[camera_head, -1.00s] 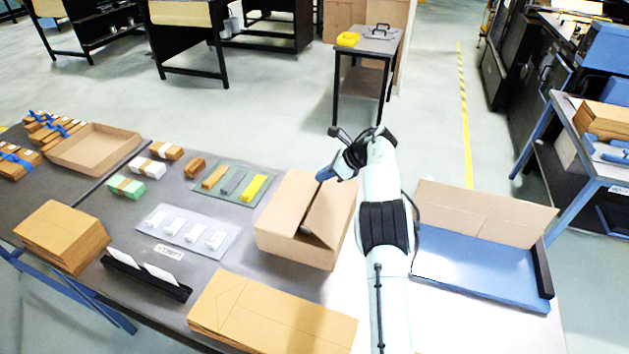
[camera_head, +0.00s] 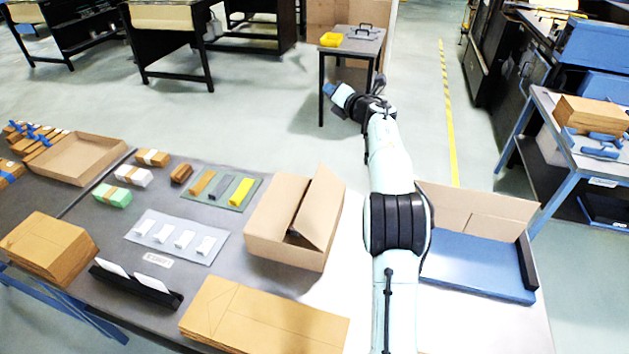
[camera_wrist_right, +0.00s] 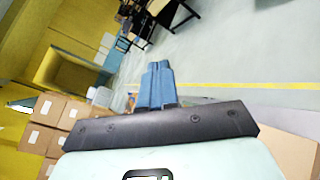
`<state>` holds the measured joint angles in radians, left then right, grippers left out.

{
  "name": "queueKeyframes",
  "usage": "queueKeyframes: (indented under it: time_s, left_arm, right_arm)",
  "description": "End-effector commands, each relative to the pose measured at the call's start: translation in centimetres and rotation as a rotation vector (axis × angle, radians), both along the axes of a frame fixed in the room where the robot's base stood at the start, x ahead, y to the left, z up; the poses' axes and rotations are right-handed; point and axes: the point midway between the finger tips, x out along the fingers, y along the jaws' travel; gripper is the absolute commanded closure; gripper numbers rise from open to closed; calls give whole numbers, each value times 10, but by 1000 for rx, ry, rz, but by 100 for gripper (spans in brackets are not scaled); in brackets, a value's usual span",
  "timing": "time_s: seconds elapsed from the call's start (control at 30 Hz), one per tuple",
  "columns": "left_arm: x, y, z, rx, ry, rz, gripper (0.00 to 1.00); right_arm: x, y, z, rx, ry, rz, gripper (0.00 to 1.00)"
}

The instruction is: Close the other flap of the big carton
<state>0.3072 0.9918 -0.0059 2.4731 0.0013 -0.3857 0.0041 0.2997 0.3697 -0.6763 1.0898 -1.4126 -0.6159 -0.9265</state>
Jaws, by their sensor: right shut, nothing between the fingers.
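The big carton (camera_head: 283,249) stands on the table, left of my right arm. Its left flap (camera_head: 273,203) appears to lie flat over the opening. Its right flap (camera_head: 321,207) stands up at a slant, with a dark gap between the two. My right gripper (camera_head: 329,89) is well beyond the carton, past the table's far edge, touching nothing in view. In the right wrist view its blue fingers (camera_wrist_right: 156,82) are together and empty. My left gripper is not in view.
A blue tray (camera_head: 470,265) with an upright cardboard panel (camera_head: 480,212) lies right of my arm. Flat cardboard (camera_head: 262,322) lies in front of the carton. A grey mat with white pieces (camera_head: 176,238) is to its left. A small side table (camera_head: 362,43) stands beyond.

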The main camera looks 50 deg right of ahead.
Motion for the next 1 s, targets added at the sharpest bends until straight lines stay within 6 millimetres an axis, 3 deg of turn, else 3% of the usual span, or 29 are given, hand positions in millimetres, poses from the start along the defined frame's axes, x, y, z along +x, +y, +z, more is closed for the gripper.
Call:
queueKeyframes:
  time_s: [0.03,0.17,0.3,0.4,0.57,0.7,0.83,1.0]
  left_arm:
    - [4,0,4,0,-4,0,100]
    - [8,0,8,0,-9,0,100]
    - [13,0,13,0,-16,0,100]
    - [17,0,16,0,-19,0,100]
    - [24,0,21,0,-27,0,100]
    - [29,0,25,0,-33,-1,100]
    - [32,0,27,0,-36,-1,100]
    - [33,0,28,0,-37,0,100]
  right_arm:
    - [-4,-11,14,140,-89,-101,100]
    - [-23,-40,22,529,-301,-356,100]
    - [-47,-53,6,956,-500,-610,100]
    - [-64,-49,-17,1261,-619,-794,100]
    - [-83,-12,-63,1742,-755,-1118,100]
    - [-93,43,-95,2094,-795,-1428,100]
    - [-99,88,-109,2291,-780,-1669,100]
    - [-102,115,-117,2376,-755,-1816,100]
